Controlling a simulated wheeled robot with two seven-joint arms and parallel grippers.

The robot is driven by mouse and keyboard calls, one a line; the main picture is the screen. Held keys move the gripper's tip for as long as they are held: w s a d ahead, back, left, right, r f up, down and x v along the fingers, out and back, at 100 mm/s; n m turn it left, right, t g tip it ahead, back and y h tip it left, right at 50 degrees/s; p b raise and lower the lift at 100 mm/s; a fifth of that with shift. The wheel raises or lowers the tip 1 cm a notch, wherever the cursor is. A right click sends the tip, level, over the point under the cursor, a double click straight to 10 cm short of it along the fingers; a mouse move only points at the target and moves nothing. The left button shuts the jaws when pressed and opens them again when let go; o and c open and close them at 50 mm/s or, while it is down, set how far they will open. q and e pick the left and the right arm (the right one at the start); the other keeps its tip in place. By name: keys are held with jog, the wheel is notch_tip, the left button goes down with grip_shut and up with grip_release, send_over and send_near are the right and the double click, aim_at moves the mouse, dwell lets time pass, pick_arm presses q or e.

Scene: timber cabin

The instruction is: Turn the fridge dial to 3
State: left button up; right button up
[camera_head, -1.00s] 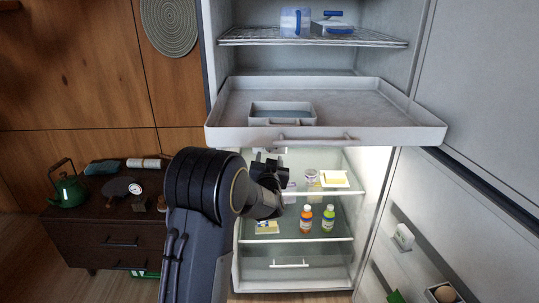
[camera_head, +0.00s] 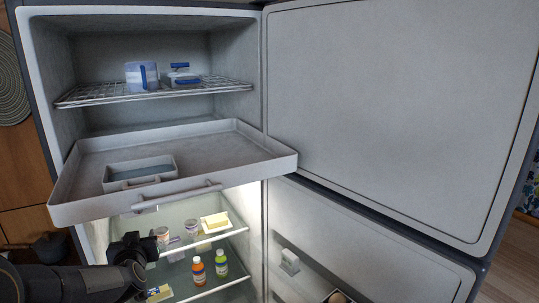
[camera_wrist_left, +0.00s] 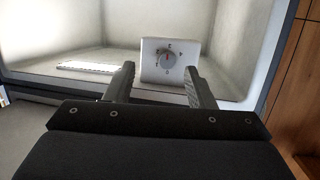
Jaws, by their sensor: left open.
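The fridge dial (camera_wrist_left: 168,58) is a round grey knob on a white square plate (camera_wrist_left: 150,73) inside the lit fridge, in the left wrist view. A small red mark shows near the knob; the numbers around it are too small to read. My left gripper (camera_wrist_left: 165,80) is open, its two fingers apart with the dial plate seen beyond and between them; nothing is held. In the head view my left gripper (camera_head: 135,247) is at the left of the lower fridge opening. The dial does not show clearly in the head view. My right gripper is not in view.
A pulled-out white drawer tray (camera_head: 235,170) overhangs the lower compartment. The open fridge doors (camera_head: 400,110) stand at the right.

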pick_arm(q)
jog(key=s+d+f+m+g+h, duration=0.1)
jog(key=s+d+g+h, duration=0.3)
jog(key=s, duration=0.7)
jog(key=s+d+f+g+h, duration=0.1)
jog(key=s+d+h, duration=0.1)
jog(key=s+d, duration=0.75)
jog(key=s+d+f+m+g+h, duration=0.1)
jog(key=s+d+g+h, duration=0.2)
jog(key=s, duration=1.1)
notch_tip(320, 180, up, 15)
jog(key=s+p, duration=0.1)
jog(key=p, duration=1.4)
jog(key=shift+g+p, duration=0.35)
jog(key=shift+g, duration=0.05)
jog(key=shift+f, duration=0.15)
